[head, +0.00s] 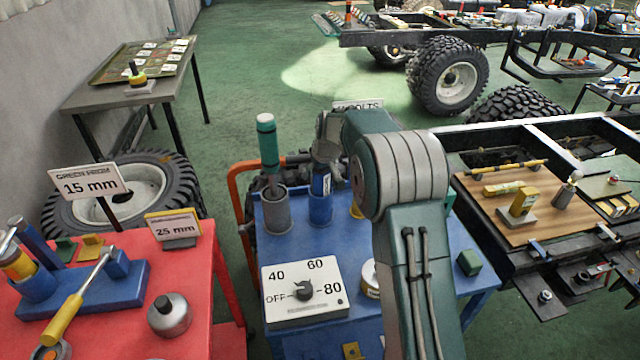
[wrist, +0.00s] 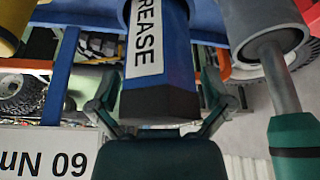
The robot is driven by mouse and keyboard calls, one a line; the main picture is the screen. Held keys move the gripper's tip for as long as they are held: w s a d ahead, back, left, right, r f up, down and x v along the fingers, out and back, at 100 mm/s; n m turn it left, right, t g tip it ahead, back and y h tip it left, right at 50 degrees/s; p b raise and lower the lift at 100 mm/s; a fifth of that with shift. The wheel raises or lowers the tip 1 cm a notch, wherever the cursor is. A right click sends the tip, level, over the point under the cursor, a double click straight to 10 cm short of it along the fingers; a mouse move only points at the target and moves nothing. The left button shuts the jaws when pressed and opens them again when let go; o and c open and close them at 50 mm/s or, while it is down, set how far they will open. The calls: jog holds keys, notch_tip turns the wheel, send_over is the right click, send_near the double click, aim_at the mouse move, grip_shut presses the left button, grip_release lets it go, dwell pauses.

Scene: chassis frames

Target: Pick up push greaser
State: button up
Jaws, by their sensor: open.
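The push greaser appears to be the blue cylinder with a white GREASE label (wrist: 148,45). Its dark flat end faces my gripper in the wrist view. In the head view the greaser (head: 320,180) stands upright in a blue cup (head: 320,211) on the blue table. My gripper (wrist: 160,82) is open, with one finger on each side of the greaser's end in the wrist view. Gaps show beside the greaser, and no grip is visible. In the head view my gripper (head: 329,137) is above the greaser, partly hidden by my arm.
A green-handled tool (head: 267,145) stands in a grey cup (head: 276,214) just left of the greaser. A dial box (head: 304,291) lies in front on the blue table (head: 350,318). A red table (head: 205,335) is left, a chassis frame (head: 530,265) right.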

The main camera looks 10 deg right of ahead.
jog(key=shift+s+d, duration=0.1)
jog(key=c, duration=1.2)
jog(key=shift+r, duration=0.1)
